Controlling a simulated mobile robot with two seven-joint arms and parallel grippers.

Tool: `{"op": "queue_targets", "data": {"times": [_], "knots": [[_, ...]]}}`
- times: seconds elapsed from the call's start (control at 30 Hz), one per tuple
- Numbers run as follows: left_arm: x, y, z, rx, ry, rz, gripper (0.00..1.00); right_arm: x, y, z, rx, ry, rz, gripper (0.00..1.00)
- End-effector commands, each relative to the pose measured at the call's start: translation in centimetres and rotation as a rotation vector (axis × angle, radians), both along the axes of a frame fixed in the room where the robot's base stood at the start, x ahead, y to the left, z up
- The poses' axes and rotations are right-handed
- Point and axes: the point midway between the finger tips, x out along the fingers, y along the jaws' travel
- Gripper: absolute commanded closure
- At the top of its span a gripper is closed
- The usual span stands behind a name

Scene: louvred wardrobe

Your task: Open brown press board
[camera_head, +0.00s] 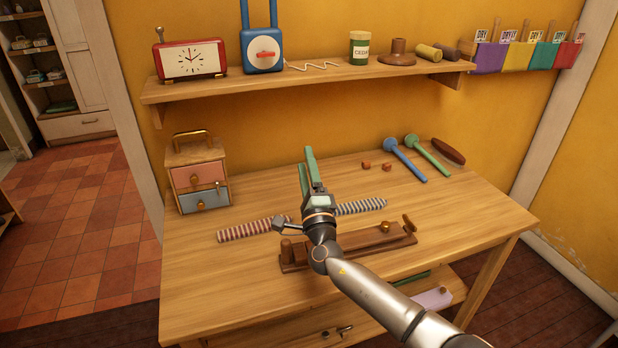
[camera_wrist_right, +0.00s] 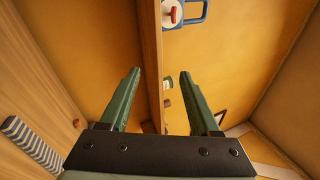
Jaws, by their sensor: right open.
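The brown press board (camera_head: 366,243) lies on the wooden table near its front edge. It is a long dark board with a brass-coloured knob, an upright peg at its left end and a small handle at its right end. My right arm crosses in front of it and hides part of its middle. My right gripper (camera_head: 308,168) is above the table, beyond the board, and apart from it. Its green fingers are open and empty in the right wrist view (camera_wrist_right: 158,90). The board does not show in that view. My left gripper is not in view.
A red-striped roll (camera_head: 250,230) and a blue-striped roll (camera_head: 362,206) lie behind the board. A small drawer box (camera_head: 200,185) stands at the left. Two mallets and small blocks lie at the back right. A shelf (camera_head: 330,76) with a clock hangs above. The table's right front is clear.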

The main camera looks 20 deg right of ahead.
Motion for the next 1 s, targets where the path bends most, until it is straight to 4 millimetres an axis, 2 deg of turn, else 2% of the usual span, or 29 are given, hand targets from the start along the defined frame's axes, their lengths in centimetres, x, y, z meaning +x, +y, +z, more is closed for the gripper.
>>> {"op": "queue_targets", "data": {"times": [0.17, 0.4, 0.6, 0.8, 1.0], "knots": [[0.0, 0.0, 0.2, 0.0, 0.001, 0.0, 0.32, -2.0, 0.1, -0.9, 0.0, 0.004, 0.001, 0.37], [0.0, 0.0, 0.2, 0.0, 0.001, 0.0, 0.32, -6.9, 0.4, -3.0, 0.0, 0.005, 0.001, 0.37], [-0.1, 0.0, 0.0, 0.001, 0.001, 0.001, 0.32, -10.0, 0.6, -4.3, 0.001, 0.003, 0.001, 0.37], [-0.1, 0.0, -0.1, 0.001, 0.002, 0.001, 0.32, -11.3, 0.7, -4.6, -0.001, 0.001, 0.0, 0.37], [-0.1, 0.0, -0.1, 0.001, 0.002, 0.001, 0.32, -11.4, 0.7, -4.7, -0.001, 0.001, 0.0, 0.37]]}}
